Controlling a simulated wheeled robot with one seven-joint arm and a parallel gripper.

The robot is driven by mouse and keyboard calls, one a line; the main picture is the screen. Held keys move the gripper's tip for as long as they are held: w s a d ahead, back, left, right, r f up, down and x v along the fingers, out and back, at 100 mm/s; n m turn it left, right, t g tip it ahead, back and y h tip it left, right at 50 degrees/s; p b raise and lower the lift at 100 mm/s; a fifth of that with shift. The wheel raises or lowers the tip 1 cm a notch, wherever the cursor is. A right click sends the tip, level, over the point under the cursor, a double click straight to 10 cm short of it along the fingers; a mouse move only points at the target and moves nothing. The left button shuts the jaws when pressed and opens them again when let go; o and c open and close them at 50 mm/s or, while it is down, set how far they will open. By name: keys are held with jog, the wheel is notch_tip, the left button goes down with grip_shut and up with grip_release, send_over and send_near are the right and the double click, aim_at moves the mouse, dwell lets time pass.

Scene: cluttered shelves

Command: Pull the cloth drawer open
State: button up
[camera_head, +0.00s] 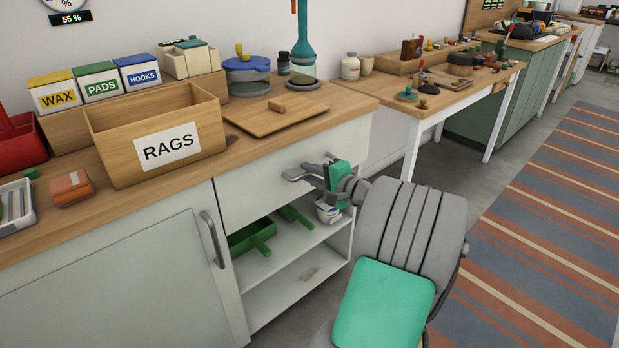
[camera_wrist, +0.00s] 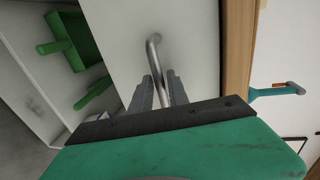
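The drawer (camera_head: 262,182) is a pale grey front under the wooden worktop, above an open shelf space. It looks flush with the cabinet, and its contents are hidden. Its metal bar handle (camera_head: 293,175) is partly covered by my gripper (camera_head: 313,172) in the head view. In the wrist view the handle (camera_wrist: 153,50) runs between the two grey fingers of my gripper (camera_wrist: 159,88).
Green trays (camera_head: 251,236) and a white tub (camera_head: 328,210) sit on the open shelf below. A cabinet door with a handle (camera_head: 211,239) is to the left. The RAGS box (camera_head: 109,128) and a wooden board (camera_head: 258,118) stand on the worktop. A striped rug (camera_head: 540,230) lies clear at right.

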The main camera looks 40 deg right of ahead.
jog(key=shift+w, duration=0.45)
grip_shut()
jog(key=shift+s+d, duration=0.1)
jog(key=shift+d, duration=0.05)
dwell(1.0)
